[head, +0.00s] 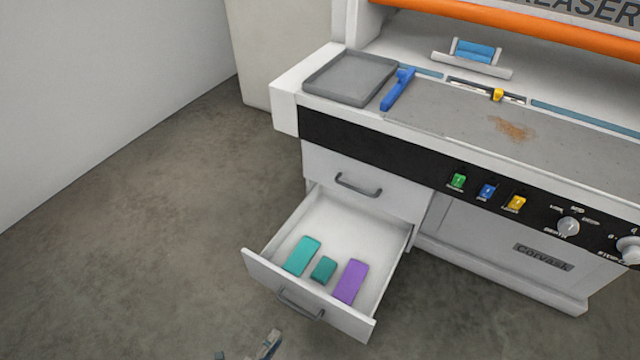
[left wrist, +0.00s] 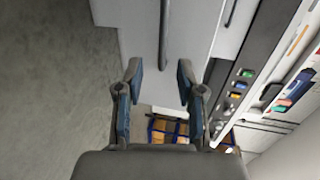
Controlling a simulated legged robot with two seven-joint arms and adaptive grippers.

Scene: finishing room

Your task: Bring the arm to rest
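My left gripper (head: 262,346) shows only in part at the bottom edge of the head view, in front of the open drawer (head: 262,268). In the left wrist view its two fingers (left wrist: 160,76) stand apart with nothing held between them. A long grey handle (left wrist: 164,35) on a pale front lies beyond the fingertips in that view; the gripper is apart from it. The drawer holds two teal blocks (head: 302,256) (head: 323,270) and a purple block (head: 350,282). My right gripper is in neither view.
The white machine (head: 470,250) fills the right side, with a closed upper drawer (head: 358,186) above the open one. A grey tray (head: 350,77) and a blue tool (head: 398,88) lie on its top. Bare floor (head: 150,240) is free to the left.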

